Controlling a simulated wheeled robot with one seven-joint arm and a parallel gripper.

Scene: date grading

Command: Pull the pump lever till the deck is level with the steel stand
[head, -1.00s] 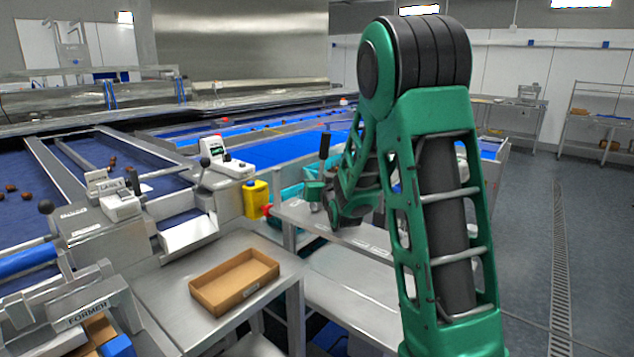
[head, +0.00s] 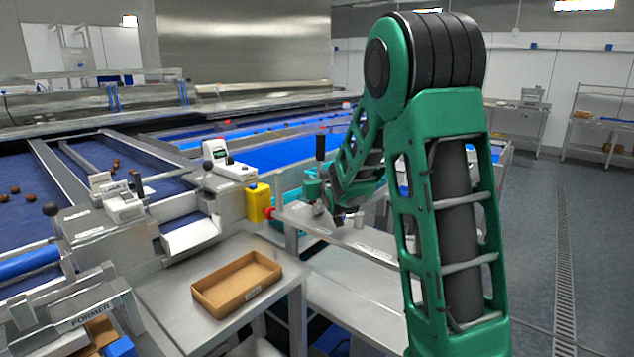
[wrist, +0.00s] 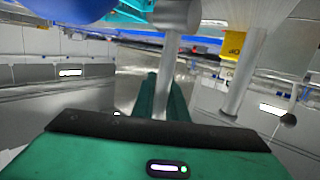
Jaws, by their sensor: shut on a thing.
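My gripper (head: 322,190) is low in the middle of the head view, partly hidden by its own arm. A black upright handle (head: 320,147) stands just above it and looks like the top of the pump lever. In the wrist view a grey metal rod (wrist: 172,60) runs down in front of the green gripper body, and the jaws are shut on it. A grey shelf-like surface (head: 352,238) lies below the gripper; I cannot tell for sure if it is the deck. A steel stand (head: 165,290) is at its left, and their relative heights are hard to judge.
An open cardboard box (head: 236,284) sits on the left stand. Blue conveyor belts (head: 280,152) run behind. Grey floor (head: 590,260) is clear at the right.

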